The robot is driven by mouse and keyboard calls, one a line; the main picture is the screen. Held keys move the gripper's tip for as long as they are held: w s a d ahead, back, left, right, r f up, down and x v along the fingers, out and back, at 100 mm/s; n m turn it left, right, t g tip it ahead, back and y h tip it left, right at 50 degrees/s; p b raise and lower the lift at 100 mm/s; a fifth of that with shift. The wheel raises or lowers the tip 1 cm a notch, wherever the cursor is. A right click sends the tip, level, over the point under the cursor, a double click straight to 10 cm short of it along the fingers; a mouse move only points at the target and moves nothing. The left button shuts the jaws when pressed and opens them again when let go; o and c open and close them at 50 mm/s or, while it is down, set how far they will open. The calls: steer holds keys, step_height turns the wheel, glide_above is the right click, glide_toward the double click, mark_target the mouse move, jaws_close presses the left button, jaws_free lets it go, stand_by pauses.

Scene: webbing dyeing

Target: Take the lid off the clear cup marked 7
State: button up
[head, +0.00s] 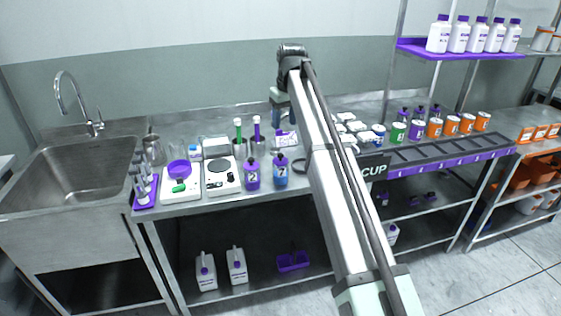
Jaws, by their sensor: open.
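The clear cup marked 7 (281,176) stands upright on the steel bench, with blue contents and a white number label. Its purple lid (280,160) is on top. A purple cup marked 2 (252,176) stands just left of it. My gripper (281,127) hangs at the end of my arm, behind and above the cup in the picture and apart from it. It is open and holds nothing that I can see. Its fingertips are small and hard to make out.
A scale (222,186) and white tray (181,188) lie to the left, beyond them a sink (70,175). Tubes with green and purple tops (257,128) stand behind the cups. A dark ring (299,166) lies right of cup 7. Colored jars (417,131) stand farther right.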

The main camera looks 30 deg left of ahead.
mark_target(281, 154)
steer(key=f, duration=0.4)
steer(key=a+f, duration=0.1)
steer(key=f, duration=0.3)
steer(key=w+a+f, duration=0.1)
steer(key=f, duration=0.4)
steer(key=shift+c, duration=0.4)
jaws_close()
